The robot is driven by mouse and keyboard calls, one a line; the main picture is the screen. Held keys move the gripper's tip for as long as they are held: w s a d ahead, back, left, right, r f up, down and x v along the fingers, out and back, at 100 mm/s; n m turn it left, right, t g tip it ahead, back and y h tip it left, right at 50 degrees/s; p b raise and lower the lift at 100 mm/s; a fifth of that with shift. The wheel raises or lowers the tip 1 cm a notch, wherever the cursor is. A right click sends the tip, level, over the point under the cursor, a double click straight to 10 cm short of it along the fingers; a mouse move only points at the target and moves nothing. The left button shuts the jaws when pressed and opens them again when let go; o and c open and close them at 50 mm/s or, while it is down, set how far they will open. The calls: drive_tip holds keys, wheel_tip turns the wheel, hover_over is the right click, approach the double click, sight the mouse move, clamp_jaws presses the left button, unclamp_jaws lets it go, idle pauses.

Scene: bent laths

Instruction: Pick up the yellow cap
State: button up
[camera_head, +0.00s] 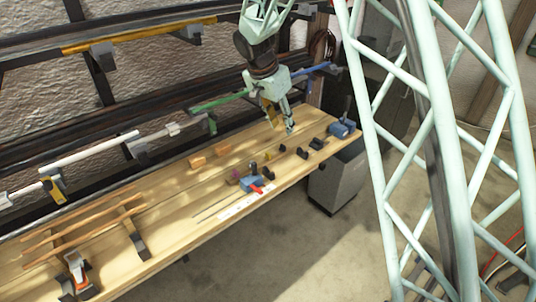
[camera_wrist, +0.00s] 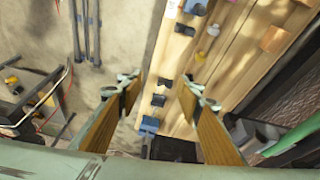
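The yellow cap (camera_head: 267,156) is a small piece standing on the wooden bench among other small parts. In the wrist view, a small round yellow piece (camera_wrist: 214,29) near the top right looks like the same cap. My gripper (camera_head: 281,125) hangs above the bench, behind and to the right of the cap in the head view. In the wrist view its two fingers (camera_wrist: 158,81) are wide apart with nothing between them. The cap lies outside the space between the fingers.
Black blocks (camera_head: 302,152), a blue tool with a red handle (camera_head: 252,183) and orange wooden blocks (camera_head: 197,162) lie around the cap. A blue piece (camera_head: 339,130) sits at the bench's right end. A rail with coloured rods (camera_head: 219,102) runs behind. A grey bin (camera_head: 337,180) stands by the bench.

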drive_tip(key=w+a+f+p, duration=0.2)
drive_tip(key=w+a+f, duration=0.1)
drive_tip(key=a+f, duration=0.2)
drive_tip(key=w+a+f+m+p, duration=0.1)
drive_tip(key=w+a+f+p, duration=0.1)
drive_tip(key=a+f, duration=0.3)
wheel_tip(320, 180, down, 3)
drive_tip(key=shift+w+a+r+m+h, duration=0.2)
drive_tip(key=shift+w+m+h, duration=0.1)
drive_tip(key=shift+w, duration=0.5)
drive_tip(key=p, duration=0.2)
hover_over(265, 156)
drive_tip(key=s+a, duration=0.2)
drive_tip(key=s, duration=0.1)
drive_tip(key=shift+w+d+f, duration=0.1)
drive_tip(key=shift+f, duration=1.5)
drive_tip(key=shift+w+f, duration=0.1)
drive_tip(key=shift+f, duration=1.45)
drive_tip(key=shift+f, duration=0.1)
drive_tip(key=shift+w+d+f+p, duration=0.2)
drive_tip(key=shift+w+f+p, duration=0.15)
drive_tip(key=shift+f, duration=0.25)
drive_tip(key=shift+w+d+f+p, duration=0.2)
drive_tip(key=shift+w+f, duration=0.15)
drive_tip(key=shift+f, duration=0.2)
drive_tip(key=shift+x, duration=1.15)
